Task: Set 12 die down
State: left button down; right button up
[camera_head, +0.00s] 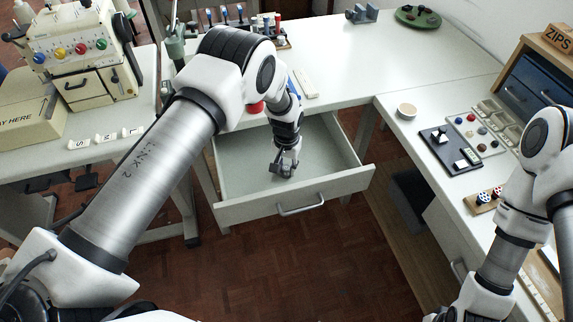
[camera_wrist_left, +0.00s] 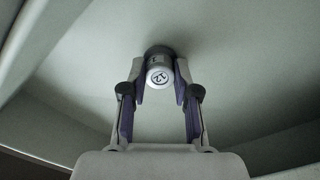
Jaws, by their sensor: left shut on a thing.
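The 12 die is a small silver cylinder with a dark upper end and a round face marked "12". In the left wrist view the 12 die (camera_wrist_left: 160,74) sits between the fingertips. My left gripper (camera_wrist_left: 160,88) is shut on it. In the head view my left gripper (camera_head: 284,166) points down inside the open drawer (camera_head: 232,180), and the die is too small to make out there. Whether the die touches the drawer floor I cannot tell. My right arm shows at the right edge of the head view, but its gripper is not visible.
The drawer is pulled out below the white table (camera_head: 360,60), with its front panel and handle (camera_head: 302,209) towards me. Its floor looks bare around my gripper. A small round dish (camera_head: 406,111) and a black tray (camera_head: 448,150) stand on the right bench.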

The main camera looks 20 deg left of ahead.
aim_at(287, 168)
pick_arm(q)
jog(key=shift+r, duration=0.1)
jog(key=shift+s, duration=0.1)
jog(key=c, duration=0.9)
grip_release()
jog(key=shift+f, duration=0.3)
jog(key=shift+o, duration=0.2)
jog(key=shift+r, duration=0.1)
notch_tip(287, 168, up, 12)
jog(key=b, duration=0.1)
jog(key=shift+r, duration=0.15)
